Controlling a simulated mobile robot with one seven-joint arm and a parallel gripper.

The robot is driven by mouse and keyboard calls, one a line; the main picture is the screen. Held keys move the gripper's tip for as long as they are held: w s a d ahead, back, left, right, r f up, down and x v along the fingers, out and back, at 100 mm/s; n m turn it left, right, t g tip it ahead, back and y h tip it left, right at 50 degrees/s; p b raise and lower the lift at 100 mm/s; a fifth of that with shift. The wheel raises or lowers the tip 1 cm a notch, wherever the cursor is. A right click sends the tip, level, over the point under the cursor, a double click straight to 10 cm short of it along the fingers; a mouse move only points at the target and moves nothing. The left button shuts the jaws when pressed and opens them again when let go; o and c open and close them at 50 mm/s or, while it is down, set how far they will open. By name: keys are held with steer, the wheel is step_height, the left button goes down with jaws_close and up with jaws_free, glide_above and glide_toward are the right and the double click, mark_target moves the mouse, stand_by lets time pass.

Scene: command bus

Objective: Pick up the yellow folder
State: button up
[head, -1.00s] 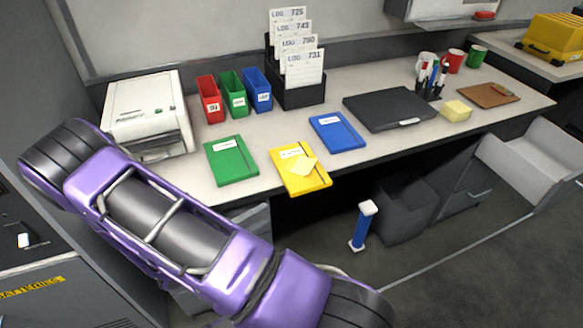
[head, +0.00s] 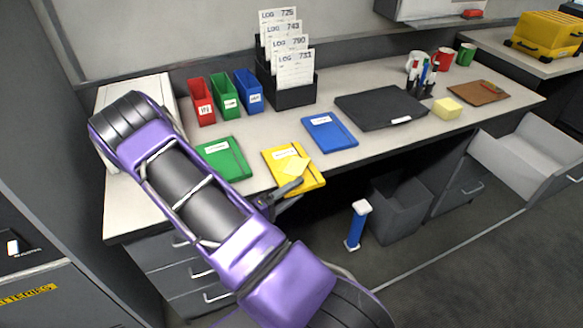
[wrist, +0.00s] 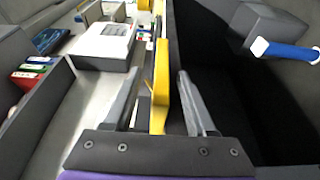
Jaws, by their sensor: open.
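The yellow folder (head: 312,177) lies on the desk with its front end jutting past the front edge. A pale yellow sticky note and a white label are on its cover. My gripper (head: 290,189) is at the folder's front left corner. In the wrist view the folder (wrist: 161,85) shows edge-on as a yellow strip between the two open fingers of my gripper (wrist: 158,90). A gap shows beside each finger, and I cannot tell whether either touches it. My arm hides part of the desk to the left.
A green folder (head: 224,160) lies left of the yellow one, and a blue folder (head: 330,132) lies behind to the right. A black case (head: 381,109) is farther right. A blue-and-white upright object (head: 356,225) and a grey bin (head: 399,212) stand below the desk. Drawers are below at left.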

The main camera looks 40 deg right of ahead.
mark_target(303, 185)
steer(key=d, duration=0.3)
steer(key=shift+w+d, duration=0.1)
steer(key=shift+w, duration=0.05)
steer(key=shift+c, duration=0.3)
jaws_close()
